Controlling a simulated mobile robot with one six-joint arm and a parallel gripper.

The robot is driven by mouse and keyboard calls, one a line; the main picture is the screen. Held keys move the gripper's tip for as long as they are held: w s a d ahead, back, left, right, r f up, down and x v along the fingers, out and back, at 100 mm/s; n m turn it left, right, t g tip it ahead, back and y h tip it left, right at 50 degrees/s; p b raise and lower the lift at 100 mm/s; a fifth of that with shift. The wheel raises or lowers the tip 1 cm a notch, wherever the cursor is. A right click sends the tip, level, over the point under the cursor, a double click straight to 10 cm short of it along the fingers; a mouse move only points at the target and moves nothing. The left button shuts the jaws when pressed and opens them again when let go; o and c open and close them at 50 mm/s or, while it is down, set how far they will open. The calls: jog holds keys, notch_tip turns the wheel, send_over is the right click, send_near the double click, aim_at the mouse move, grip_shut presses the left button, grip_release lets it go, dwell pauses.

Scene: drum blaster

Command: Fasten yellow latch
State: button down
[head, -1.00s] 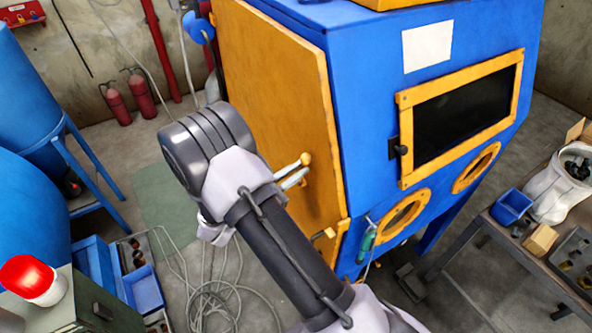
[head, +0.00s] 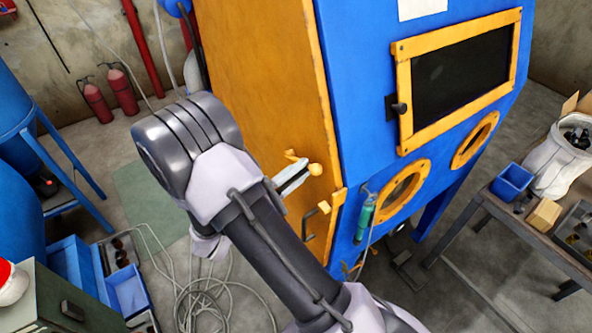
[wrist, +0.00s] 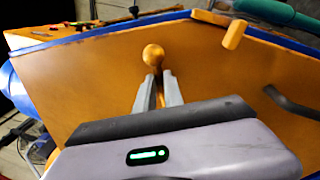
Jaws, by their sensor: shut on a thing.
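The yellow latch is a lever with a round knob (head: 316,169) on the orange side door (head: 262,95) of the blue cabinet. In the head view it slants down to the right. My gripper (head: 293,178) is shut on the lever just behind the knob. In the wrist view my gripper's fingers (wrist: 158,88) lie on either side of the yellow lever, and the knob (wrist: 153,55) sticks out past their tips. Part of the lever is hidden by the fingers.
A second small yellow block (head: 322,207) sits lower near the door edge, with a dark curved handle (wrist: 290,103) close by. A teal tool (head: 364,218) hangs on the cabinet front. Coiled hoses (head: 207,298) lie on the floor. A workbench (head: 508,212) stands at right.

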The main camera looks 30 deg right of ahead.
jog(key=shift+s+f+m+g+h+b, duration=0.2)
jog(key=shift+f+m+g+b, duration=0.2)
jog(key=shift+f+m+b, duration=1)
jog(key=shift+s+f+m+g+h+b, duration=0.15)
jog(key=shift+f+m+g+b, duration=0.25)
jog(key=shift+f+m+b, duration=1)
jog(key=shift+r+m, duration=0.4)
jog(key=shift+r, duration=0.1)
jog(key=c, duration=1.5)
grip_release()
jog(key=shift+o, duration=0.2)
jog(key=p+v, duration=0.1)
jog(key=v, duration=1.6)
jog(key=shift+a+p, duration=0.2)
jog(key=shift+p, duration=0.2)
jog(key=shift+r, duration=0.1)
